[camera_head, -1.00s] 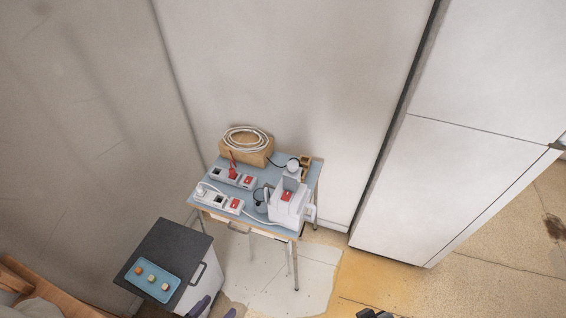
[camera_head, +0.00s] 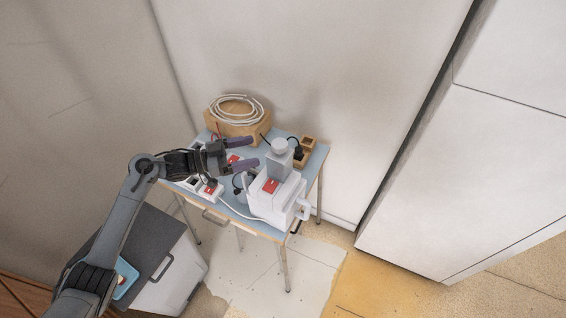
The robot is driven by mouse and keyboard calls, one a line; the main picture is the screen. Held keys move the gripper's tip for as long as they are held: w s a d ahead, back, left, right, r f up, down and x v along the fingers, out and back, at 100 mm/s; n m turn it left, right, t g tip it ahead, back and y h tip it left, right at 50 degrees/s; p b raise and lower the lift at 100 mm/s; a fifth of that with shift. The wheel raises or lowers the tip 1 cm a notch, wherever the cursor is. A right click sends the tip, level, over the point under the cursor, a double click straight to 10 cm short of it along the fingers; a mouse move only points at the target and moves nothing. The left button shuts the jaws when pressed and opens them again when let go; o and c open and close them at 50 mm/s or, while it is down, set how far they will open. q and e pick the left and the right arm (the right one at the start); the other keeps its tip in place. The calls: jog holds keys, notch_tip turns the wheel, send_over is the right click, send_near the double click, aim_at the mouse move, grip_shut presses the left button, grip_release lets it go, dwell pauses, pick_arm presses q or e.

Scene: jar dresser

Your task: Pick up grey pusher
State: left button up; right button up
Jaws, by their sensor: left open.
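The grey pusher (camera_head: 280,147) has a round top and stands upright in the grey feed tube (camera_head: 279,166) of a white machine (camera_head: 272,199) on the small blue-topped table. Its lower part is hidden inside the tube. My left gripper (camera_head: 248,153) comes in from the left, with its two purple fingers apart and pointing right at the pusher. It is open and empty, a short way left of the pusher, and does not appear to touch it. My right gripper is not in view.
A wooden box with a coiled white cable (camera_head: 236,108) stands at the table's back. Power strips with red switches (camera_head: 209,192) lie partly under my gripper. A small wooden block (camera_head: 308,143) is right of the pusher. A dark-topped cabinet (camera_head: 150,238) stands at lower left.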

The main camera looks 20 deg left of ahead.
aim_at(280, 147)
pick_arm(q)
jog(key=x, duration=0.9)
jog(key=shift+d+f+p, duration=0.2)
jog(key=shift+d+p, duration=0.2)
jog(key=shift+s, duration=0.1)
jog(key=shift+c, duration=0.3)
jog(key=c, duration=1.3)
